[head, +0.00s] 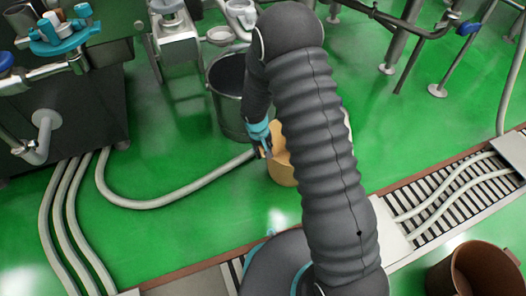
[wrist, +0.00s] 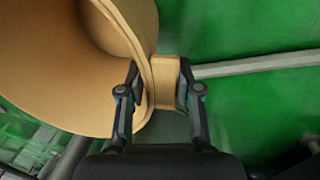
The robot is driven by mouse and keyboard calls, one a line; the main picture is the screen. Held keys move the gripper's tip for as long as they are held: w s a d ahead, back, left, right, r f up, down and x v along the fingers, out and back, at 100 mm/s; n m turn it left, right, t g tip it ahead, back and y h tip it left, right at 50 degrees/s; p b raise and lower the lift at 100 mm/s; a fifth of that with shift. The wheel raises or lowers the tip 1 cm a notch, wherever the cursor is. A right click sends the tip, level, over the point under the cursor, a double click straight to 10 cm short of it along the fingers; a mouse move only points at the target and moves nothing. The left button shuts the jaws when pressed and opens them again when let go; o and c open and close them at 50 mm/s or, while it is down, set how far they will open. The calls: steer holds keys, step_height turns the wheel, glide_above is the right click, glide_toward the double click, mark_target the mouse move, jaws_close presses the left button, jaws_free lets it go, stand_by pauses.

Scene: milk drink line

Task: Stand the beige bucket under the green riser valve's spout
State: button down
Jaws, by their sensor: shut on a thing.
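The beige bucket (head: 281,165) is near the middle of the head view, partly hidden behind my arm. In the wrist view the bucket (wrist: 45,75) fills the upper left, its open mouth showing. My gripper (head: 263,145) is at the bucket's left side in the head view. In the wrist view my gripper (wrist: 160,88) is shut on a tab-like handle at the bucket's rim, one finger on each side. I cannot tell whether the bucket touches the floor. I cannot pick out a green riser valve for sure; a teal-handled valve (head: 58,38) stands at top left.
A dark grey bucket (head: 229,95) stands just behind the beige one. A pale hose (head: 185,192) lies across the green floor, with several more at left. A grated drain (head: 432,202) runs along the lower right, near a brown bucket (head: 474,272). Open floor lies at lower left centre.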

steer(key=shift+f, duration=0.15)
steer(key=c, duration=0.8)
jaws_free()
